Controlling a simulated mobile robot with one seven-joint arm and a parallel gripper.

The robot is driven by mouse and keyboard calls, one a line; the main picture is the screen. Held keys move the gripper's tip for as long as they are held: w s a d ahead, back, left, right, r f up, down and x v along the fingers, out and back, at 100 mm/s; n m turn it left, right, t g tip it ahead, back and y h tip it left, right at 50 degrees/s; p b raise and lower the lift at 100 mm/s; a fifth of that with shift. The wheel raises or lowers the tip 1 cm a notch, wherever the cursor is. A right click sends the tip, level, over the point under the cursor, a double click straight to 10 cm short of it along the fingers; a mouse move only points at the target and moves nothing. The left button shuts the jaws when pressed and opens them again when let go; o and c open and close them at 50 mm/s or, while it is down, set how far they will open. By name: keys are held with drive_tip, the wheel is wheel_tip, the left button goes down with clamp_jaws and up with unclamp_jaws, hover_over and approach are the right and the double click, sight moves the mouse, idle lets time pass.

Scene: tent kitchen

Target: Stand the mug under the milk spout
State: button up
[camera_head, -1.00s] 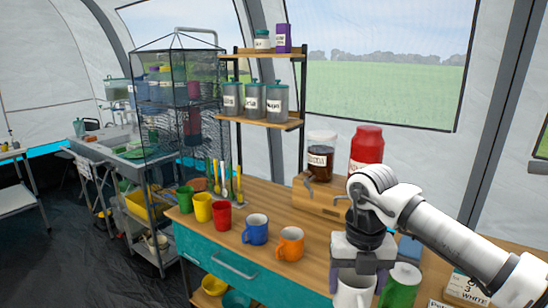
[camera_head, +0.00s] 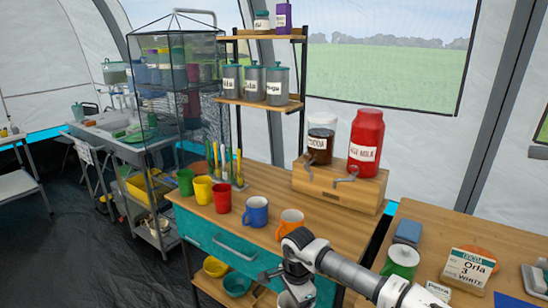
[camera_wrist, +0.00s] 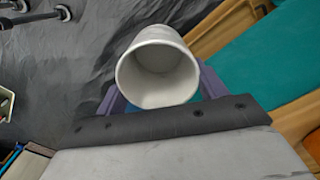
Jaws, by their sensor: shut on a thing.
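My gripper (camera_wrist: 160,100) is shut on a white mug (camera_wrist: 157,75), with a purple finger on either side. The wrist view looks into the mug's mouth, and it looks empty. In the head view the mug (camera_head: 287,299) is cut by the bottom edge, in front of the teal drawer and below the tabletop. The milk spout (camera_head: 345,176) is a metal tap under the red milk jar (camera_head: 366,142). The jar stands on a wooden block (camera_head: 338,188) at the back of the counter. The space under the spout looks clear. The mug is well apart from it.
A cocoa jar (camera_head: 319,140) with its own tap stands left of the milk. An orange mug (camera_head: 290,222), a blue mug (camera_head: 256,211) and several coloured cups line the counter (camera_head: 240,235).

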drive_tip(key=s+a+f+n, duration=0.1)
drive_tip(key=a+f+n, duration=0.1)
drive_tip(key=f+n, duration=0.4)
drive_tip(key=s+a+f+n, duration=0.1)
drive_tip(key=a+f+n, duration=0.2)
drive_tip(key=f+n, duration=0.4)
wheel_tip(320, 180, down, 5)
drive_tip(key=shift+s+a+f, duration=0.2)
drive_tip(key=shift+s+a, duration=0.15)
drive_tip(key=shift+s, duration=0.05)
